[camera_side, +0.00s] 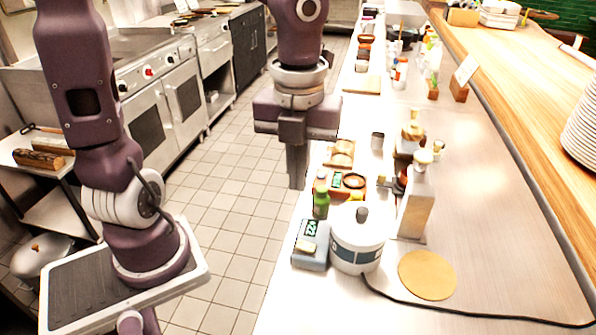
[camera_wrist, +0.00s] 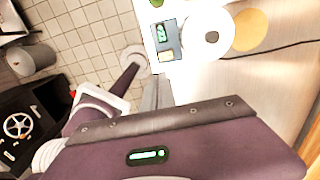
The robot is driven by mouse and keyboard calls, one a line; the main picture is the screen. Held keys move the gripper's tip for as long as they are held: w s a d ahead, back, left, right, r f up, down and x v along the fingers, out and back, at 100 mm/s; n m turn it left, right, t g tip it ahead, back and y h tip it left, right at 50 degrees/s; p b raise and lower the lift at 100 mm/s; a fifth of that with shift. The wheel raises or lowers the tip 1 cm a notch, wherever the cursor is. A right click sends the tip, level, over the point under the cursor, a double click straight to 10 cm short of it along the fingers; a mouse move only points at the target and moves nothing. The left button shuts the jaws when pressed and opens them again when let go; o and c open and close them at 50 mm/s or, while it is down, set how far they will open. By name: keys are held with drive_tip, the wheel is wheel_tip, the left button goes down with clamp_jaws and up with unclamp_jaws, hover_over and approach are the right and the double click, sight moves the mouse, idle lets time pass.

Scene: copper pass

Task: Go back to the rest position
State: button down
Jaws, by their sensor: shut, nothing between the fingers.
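My gripper (camera_side: 296,178) hangs pointing down over the tiled floor, just left of the steel counter's edge. Its fingers are together with nothing between them. In the wrist view my gripper (camera_wrist: 157,92) shows its fingers near the middle, below the counter items. My arm is bent above, and the gripper touches none of the objects on the counter.
Ovens (camera_side: 165,100) stand at the left. The floor (camera_side: 215,200) between is clear.

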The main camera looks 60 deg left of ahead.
drive_tip(key=shift+s, duration=0.1)
drive_tip(key=s+a+r+n+t, duration=0.1)
drive_tip(key=s+n, duration=0.3)
drive_tip(key=n, duration=0.9)
drive_tip(key=s+a+r+n+t, duration=0.2)
drive_tip(key=s+r+n+t, duration=0.1)
drive_tip(key=n, duration=1.1)
drive_tip(key=shift+s+r+t, duration=0.3)
drive_tip(key=shift+s+t, duration=0.5)
drive_tip(key=shift+s, duration=0.25)
